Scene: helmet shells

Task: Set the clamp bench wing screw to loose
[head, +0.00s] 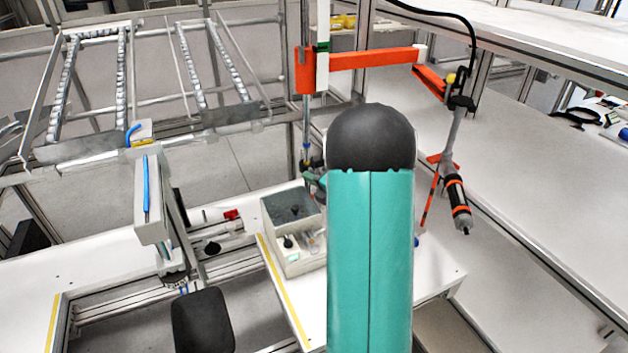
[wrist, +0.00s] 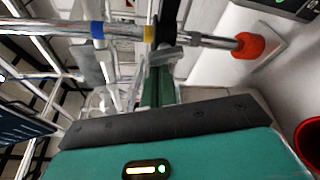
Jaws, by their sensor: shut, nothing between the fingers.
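A chrome rod with blue and yellow bands (wrist: 118,31) crosses the top of the wrist view. A dark collar sits on it, and a grey wing-shaped piece (wrist: 155,57) beside the collar may be the wing screw; its setting cannot be read. My gripper (wrist: 157,80) is shut and empty, with its dark green fingers pointing at this grey piece; I cannot tell whether they touch it. In the head view my teal arm hides most of the gripper, and only a small teal part shows beside the upright rod (head: 306,125).
An orange knob (wrist: 248,45) sits at the rod's end. A grey box (head: 290,215) stands on the white bench left of my arm. An orange boom (head: 370,59) with a hanging screwdriver (head: 456,200) is at the right. A white shelf (head: 545,150) lies beyond.

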